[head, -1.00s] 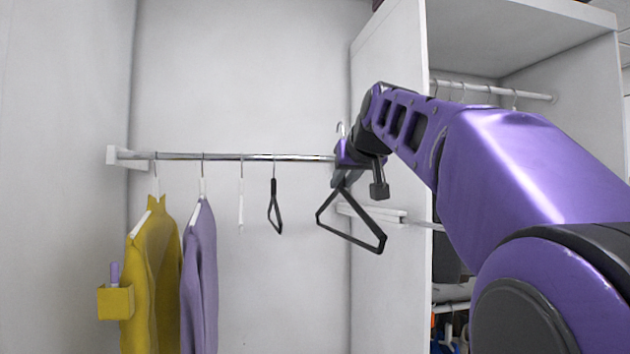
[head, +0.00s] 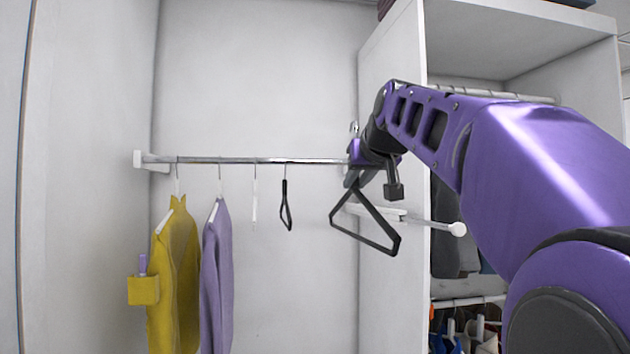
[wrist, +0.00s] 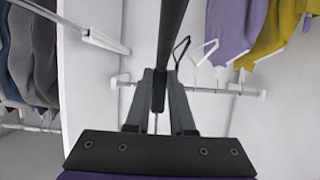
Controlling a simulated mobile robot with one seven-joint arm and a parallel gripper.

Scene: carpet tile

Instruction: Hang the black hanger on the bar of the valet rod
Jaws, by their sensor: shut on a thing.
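My gripper (head: 353,180) is shut on the black hanger (head: 364,244), an open triangle that hangs tilted below the fingers in the head view. In the wrist view my gripper (wrist: 160,76) grips the hanger's dark bar (wrist: 172,28), which runs away between the fingers. The valet rod (head: 430,221) is a thin bar with a white end knob, sticking out from a white mount on the side panel. In the head view the hanger overlaps the mount area; I cannot tell the depth gap. In the wrist view the valet rod (wrist: 92,36) lies left of the hanger, apart from it.
A chrome rail (head: 250,160) spans the left bay. It bears a yellow garment (head: 175,270), a purple garment (head: 216,275), a white hanger (head: 254,202) and another dark hanger (head: 286,208). The side panel (head: 390,120) stands close beside my arm. Clothes hang in the right bay.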

